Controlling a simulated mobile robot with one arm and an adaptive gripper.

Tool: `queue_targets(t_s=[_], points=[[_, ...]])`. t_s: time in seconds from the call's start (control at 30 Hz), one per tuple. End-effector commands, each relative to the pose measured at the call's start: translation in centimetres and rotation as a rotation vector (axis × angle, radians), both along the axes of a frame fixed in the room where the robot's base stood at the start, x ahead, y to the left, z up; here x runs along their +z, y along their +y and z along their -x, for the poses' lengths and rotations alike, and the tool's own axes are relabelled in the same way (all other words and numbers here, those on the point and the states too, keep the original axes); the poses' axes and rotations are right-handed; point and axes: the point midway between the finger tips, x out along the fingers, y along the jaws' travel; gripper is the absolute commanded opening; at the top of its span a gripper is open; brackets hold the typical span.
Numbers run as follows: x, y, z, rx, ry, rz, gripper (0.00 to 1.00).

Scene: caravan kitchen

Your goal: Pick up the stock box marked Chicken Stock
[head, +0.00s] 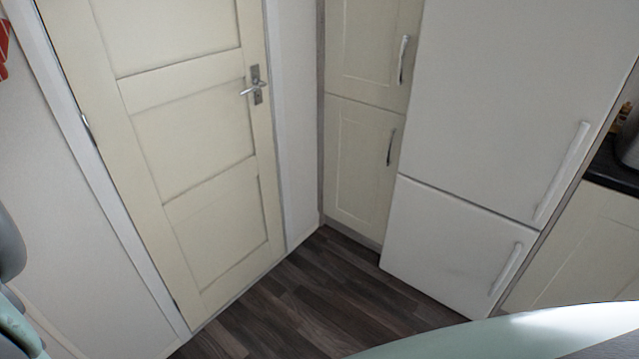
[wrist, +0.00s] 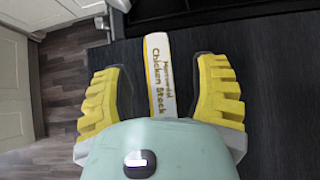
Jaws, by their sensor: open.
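In the wrist view the stock box marked Chicken Stock (wrist: 160,76) is a narrow white box with a yellow edge, on a dark worktop (wrist: 275,85). Its lettering runs lengthwise and faces the camera. My gripper (wrist: 160,92) is open, with one yellow ridged finger on each side of the box. A gap shows between each finger and the box. The near end of the box is hidden behind the pale green gripper body. The head view shows neither the box nor my gripper's fingers.
The head view shows a cream door (head: 190,150), tall cream cupboards (head: 360,150), a white fridge (head: 510,110) and dark wood floor (head: 300,305). A dark counter (head: 612,168) carries a partly seen metallic item at right. In the wrist view, the worktop's left edge drops to the floor.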

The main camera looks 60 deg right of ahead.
Motion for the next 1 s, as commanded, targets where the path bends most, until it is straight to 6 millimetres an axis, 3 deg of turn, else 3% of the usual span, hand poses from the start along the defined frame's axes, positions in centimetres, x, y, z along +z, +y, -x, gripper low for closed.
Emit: queue_targets(t_s=[0.3,0.33,0.9,1.0], points=[[-0.13,0.02,-0.26,-0.006,0.0,-0.001,0.6],[-0.14,0.03,-0.25,-0.006,0.0,-0.001,0.64],[-0.13,0.09,-0.14,-0.003,0.0,0.0,0.06],[-0.13,0.09,-0.12,-0.002,-0.001,0.0,0.0]])
